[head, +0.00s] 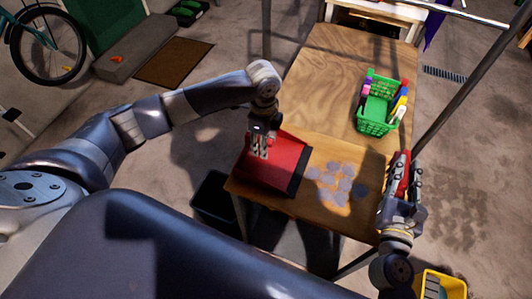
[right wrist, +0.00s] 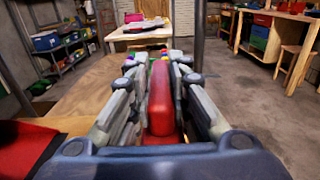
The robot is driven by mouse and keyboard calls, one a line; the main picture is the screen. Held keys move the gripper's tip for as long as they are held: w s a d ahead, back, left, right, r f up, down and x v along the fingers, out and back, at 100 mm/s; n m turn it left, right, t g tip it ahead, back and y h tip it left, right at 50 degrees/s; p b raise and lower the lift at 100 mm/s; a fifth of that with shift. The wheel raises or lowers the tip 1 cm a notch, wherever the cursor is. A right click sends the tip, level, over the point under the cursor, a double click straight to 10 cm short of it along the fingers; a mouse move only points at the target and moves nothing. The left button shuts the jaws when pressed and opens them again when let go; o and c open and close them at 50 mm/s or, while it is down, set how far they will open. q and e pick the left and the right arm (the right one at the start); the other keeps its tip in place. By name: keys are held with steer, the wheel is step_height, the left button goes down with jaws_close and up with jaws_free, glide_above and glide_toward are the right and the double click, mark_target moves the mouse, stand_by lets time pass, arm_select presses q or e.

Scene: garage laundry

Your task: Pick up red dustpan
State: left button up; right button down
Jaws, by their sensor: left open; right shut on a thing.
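The red dustpan (head: 284,157) lies on the near left part of the wooden table, with a dark edge on its right side. Part of it also shows at the lower left of the right wrist view (right wrist: 22,150). My left gripper (head: 259,153) is open over the dustpan, fingers pointing down; I cannot tell whether they touch it. My right gripper (head: 403,178) is beyond the table's right edge, shut on a long red object (right wrist: 161,100), perhaps a brush handle. The fingers partly hide it.
The wooden table (head: 335,65) bears several grey round patches (head: 330,180) right of the dustpan. A green basket (head: 366,122) with coloured items stands farther back. A dark bin (head: 213,203) is below the left edge, a yellow container (head: 452,284) at the lower right. Metal posts rise beside the table.

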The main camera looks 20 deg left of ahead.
arm_select(q)
steer(key=shift+c, duration=0.3)
jaws_close()
step_height(320, 180, up, 9)
steer(key=shift+f, duration=0.15)
step_height(320, 180, down, 6)
steer(key=shift+r, duration=0.15)
stand_by(0.3)
steer(key=shift+f, duration=1.35)
steer(key=shift+f, duration=0.1)
